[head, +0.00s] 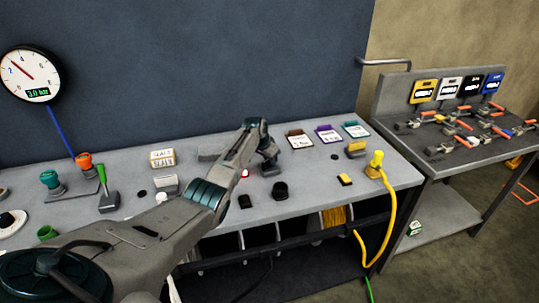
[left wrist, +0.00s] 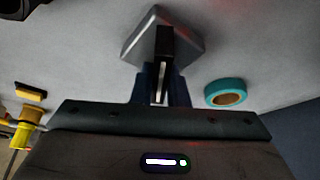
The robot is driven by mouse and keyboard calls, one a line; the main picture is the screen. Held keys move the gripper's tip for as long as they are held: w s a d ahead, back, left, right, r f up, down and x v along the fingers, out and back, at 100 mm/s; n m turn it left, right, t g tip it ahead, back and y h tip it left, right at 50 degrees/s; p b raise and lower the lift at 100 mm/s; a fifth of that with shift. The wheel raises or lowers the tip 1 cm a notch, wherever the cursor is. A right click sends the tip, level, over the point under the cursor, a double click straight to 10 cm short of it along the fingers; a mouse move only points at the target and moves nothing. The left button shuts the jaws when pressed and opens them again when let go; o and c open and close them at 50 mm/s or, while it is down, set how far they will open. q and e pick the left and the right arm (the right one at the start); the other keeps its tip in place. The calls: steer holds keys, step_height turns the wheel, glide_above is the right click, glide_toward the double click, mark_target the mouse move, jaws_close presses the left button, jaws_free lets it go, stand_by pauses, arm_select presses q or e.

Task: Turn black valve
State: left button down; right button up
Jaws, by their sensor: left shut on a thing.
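My left gripper (head: 270,161) reaches over the grey bench. In the left wrist view, the gripper (left wrist: 160,90) is shut on a narrow black handle (left wrist: 163,45), which rises from a grey square base (left wrist: 140,38). This looks like the black valve. In the head view the gripper and forearm mostly hide it, so its turn angle cannot be told. My right gripper is not in view.
A green lever (head: 103,180) and orange and teal knobs stand at left. Black round parts (head: 280,190) lie near the gripper. A yellow plug with hose (head: 375,163) stands at right. A gauge (head: 30,75) hangs on the wall. A clamp bench (head: 450,155) is farther right.

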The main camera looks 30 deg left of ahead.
arm_select(q)
steer(key=n+y+p, duration=0.1)
steer(key=n, duration=0.2)
steer(key=shift+r+n+p, duration=0.1)
steer(key=shift+n+p, duration=0.3)
steer(key=n+y, duration=0.1)
steer(key=n, duration=0.1)
steer(key=shift+n+y, duration=0.3)
steer(key=n+g, duration=0.1)
steer(key=n, duration=0.1)
steer(key=shift+n+y, duration=0.3)
steer(key=shift+n+g+y+b, duration=0.3)
steer(key=shift+n+b, duration=0.1)
steer(key=shift+n, duration=0.7)
steer(key=c, duration=1.4)
jaws_free()
steer(key=shift+c, duration=0.2)
